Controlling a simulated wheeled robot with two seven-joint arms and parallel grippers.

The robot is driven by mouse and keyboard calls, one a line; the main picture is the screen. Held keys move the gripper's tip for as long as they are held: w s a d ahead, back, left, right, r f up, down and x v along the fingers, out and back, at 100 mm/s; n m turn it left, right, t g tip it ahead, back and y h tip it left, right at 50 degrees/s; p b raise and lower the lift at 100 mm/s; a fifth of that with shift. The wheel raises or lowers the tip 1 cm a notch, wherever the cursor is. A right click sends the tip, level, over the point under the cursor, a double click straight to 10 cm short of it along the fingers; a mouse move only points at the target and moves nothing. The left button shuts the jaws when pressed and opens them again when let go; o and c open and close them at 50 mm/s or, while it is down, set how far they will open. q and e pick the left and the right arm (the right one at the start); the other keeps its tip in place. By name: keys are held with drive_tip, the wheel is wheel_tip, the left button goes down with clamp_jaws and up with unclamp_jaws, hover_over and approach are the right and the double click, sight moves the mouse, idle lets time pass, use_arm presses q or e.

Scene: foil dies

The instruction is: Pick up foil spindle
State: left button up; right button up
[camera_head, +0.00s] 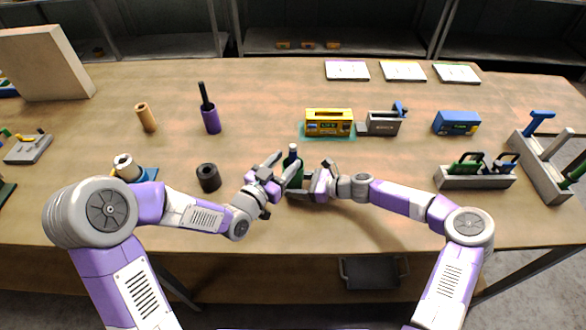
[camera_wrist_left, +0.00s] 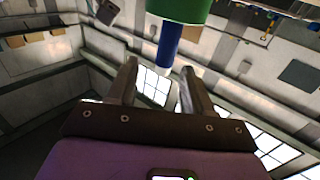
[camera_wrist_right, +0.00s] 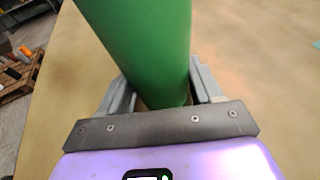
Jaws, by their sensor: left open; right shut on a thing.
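A green roll (camera_head: 294,171) with a thin dark neck on top stands upright between my two grippers in the head view. My right gripper (camera_head: 311,182) is shut on this green roll, and its fingers hold both sides of it in the right wrist view (camera_wrist_right: 140,40). My left gripper (camera_head: 283,166) is open next to the upper part of the roll. In the left wrist view, a blue shaft (camera_wrist_left: 168,48) comes out of the green roll (camera_wrist_left: 180,8), just beyond and between the open fingers. The fingers hide part of the roll in the head view.
A black roll (camera_head: 208,178), a purple roll (camera_head: 211,121) and a tan roll (camera_head: 147,119) stand to the left. A yellow block (camera_head: 329,122), a grey holder (camera_head: 383,123) and a blue block (camera_head: 456,122) stand behind. Racks of tools (camera_head: 475,177) are at the right.

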sight(291, 152)
use_arm(q)
drive_tip(key=shift+a+x, duration=0.25)
drive_tip(key=shift+x, duration=2.45)
drive_tip(key=shift+w+r, duration=0.1)
clamp_jaws()
